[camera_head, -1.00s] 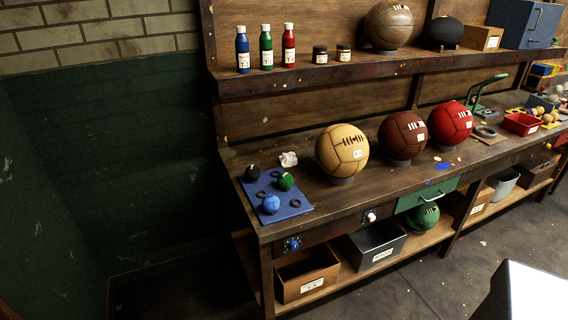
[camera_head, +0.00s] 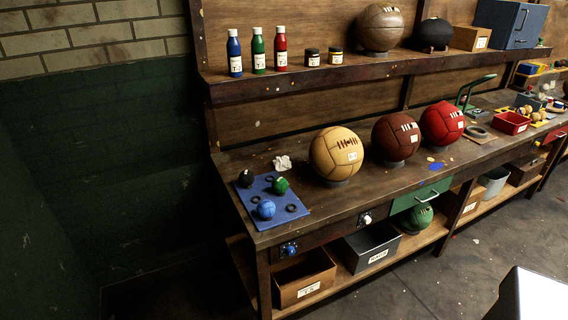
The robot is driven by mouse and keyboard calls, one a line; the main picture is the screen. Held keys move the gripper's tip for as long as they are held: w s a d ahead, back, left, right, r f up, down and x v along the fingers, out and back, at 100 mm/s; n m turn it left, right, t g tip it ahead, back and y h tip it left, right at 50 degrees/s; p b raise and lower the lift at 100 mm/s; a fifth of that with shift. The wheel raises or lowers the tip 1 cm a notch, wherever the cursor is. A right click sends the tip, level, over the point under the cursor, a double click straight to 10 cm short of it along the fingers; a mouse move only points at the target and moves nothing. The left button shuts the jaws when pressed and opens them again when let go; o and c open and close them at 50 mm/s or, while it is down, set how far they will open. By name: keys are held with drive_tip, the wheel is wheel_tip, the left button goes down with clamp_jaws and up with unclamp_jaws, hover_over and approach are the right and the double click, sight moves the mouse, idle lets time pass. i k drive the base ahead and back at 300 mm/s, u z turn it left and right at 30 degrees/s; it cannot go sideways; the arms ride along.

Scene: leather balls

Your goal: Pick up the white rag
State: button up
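The white rag (camera_head: 283,163) lies crumpled on the wooden workbench (camera_head: 330,203), near its left end. It is small in the picture. It sits just behind a blue mat (camera_head: 289,211) and to the left of the tan ball (camera_head: 336,154). Nothing covers it. My gripper is not in view.
The mat holds small blue, green and black balls and dark rings. Brown (camera_head: 396,138) and red (camera_head: 442,123) balls stand farther right. A shelf (camera_head: 300,79) with bottles and jars runs above. Open floor (camera_head: 440,290) lies in front of the bench.

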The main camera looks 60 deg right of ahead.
sight(282, 163)
drive_tip(key=i, duration=0.85)
drive_tip(key=u, duration=0.05)
